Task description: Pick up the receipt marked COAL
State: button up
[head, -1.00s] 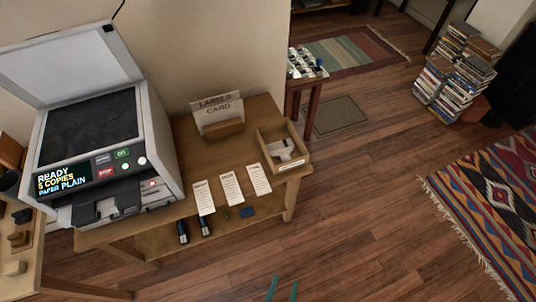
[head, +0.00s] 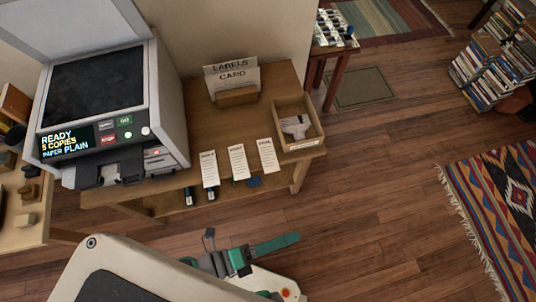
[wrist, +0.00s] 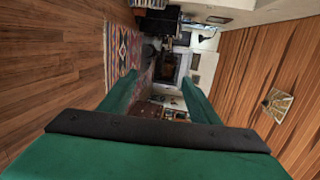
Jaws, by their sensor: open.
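Three white paper receipts hang over the front edge of the wooden table in the head view: a left one (head: 209,170), a middle one (head: 238,162) and a right one (head: 267,156). Their headings are too small to read surely, so I cannot tell which is marked COAL. My gripper (head: 285,268) has green fingers and is in front of the table, below the receipts in the picture and apart from them. In the wrist view my gripper (wrist: 160,84) is open with nothing between the fingers; no receipt shows clearly there.
A copier (head: 110,105) with its lid up stands on the table's left. A patterned rug (head: 500,200) lies right. The floor before the table is clear.

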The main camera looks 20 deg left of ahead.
notch_tip(320, 180, down, 2)
jog(key=m+g+h, duration=0.1)
jog(key=m+g, duration=0.4)
jog(key=m, duration=0.3)
jog(key=m+g+y, duration=0.5)
jog(key=m+y, duration=0.8)
jog(key=m, duration=1.6)
send_over(269, 160)
notch_tip(269, 160, down, 2)
jog(key=f, duration=0.4)
jog(key=shift+w+a+f, duration=0.2)
jog(key=shift+a+f, duration=0.05)
jog(key=shift+f, duration=0.1)
jog(key=shift+d+f, duration=0.15)
jog(key=shift+f, duration=1.05)
jog(key=shift+d+f, duration=0.15)
jog(key=shift+f, duration=1)
jog(key=shift+s+a+f, duration=0.1)
jog(key=shift+f, duration=0.45)
